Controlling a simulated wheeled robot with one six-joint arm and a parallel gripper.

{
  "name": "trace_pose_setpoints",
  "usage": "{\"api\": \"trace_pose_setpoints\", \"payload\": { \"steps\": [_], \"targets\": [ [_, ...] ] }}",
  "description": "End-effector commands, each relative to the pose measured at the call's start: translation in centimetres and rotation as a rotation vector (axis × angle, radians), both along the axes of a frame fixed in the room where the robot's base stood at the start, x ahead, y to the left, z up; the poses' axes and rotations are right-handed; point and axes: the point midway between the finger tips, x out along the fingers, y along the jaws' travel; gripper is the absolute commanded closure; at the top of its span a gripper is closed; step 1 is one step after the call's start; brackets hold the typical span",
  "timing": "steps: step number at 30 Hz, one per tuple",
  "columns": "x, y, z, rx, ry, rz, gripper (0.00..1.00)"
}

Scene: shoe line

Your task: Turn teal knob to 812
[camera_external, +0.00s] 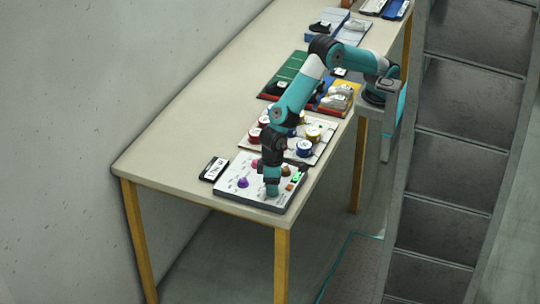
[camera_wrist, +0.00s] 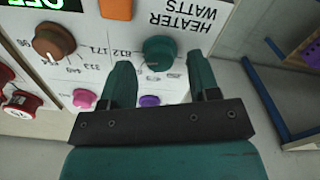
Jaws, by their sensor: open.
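The teal knob (camera_wrist: 160,51) sits on a white control panel (camera_wrist: 200,12), beside the upside-down words HEATER WATTS. Printed numbers, including 812 (camera_wrist: 122,51), lie to its left in the wrist view. I cannot make out where its pointer stands. My gripper (camera_wrist: 160,72) is open, with its two fingertips on either side of the knob and apart from it in the picture. In the external view my gripper (camera_external: 271,188) is low over the near part of the panel (camera_external: 238,198) and hides the teal knob.
A brown knob (camera_wrist: 53,41), a pink knob (camera_wrist: 84,98) and a purple knob (camera_wrist: 149,100) are close by. An orange block (camera_wrist: 116,9) and a green lit display (camera_wrist: 48,4) are on the panel. A black-and-white box (camera_external: 214,169) lies left of it. The table (camera_external: 180,135) is clear leftward.

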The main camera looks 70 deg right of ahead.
Motion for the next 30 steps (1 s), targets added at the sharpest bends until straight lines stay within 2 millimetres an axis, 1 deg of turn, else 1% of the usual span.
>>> {"api": "trace_pose_setpoints", "payload": {
  "steps": [5,12,15,18,21,24,30],
  "targets": [
    [0.0,0.1,3.6,0.006,-0.002,0.000,0.44],
    [0.0,0.1,9.9,0.007,-0.003,0.000,0.44],
    [0.0,0.1,12.2,0.006,-0.003,0.000,0.44],
    [0.0,0.0,14.1,0.005,-0.002,0.000,0.44],
    [0.0,0.0,15.4,0.004,-0.002,0.000,0.44],
    [0.0,0.0,16.2,0.003,-0.001,0.000,0.44],
    [0.0,0.0,16.5,0.001,-0.001,0.000,0.44]
  ]
}}
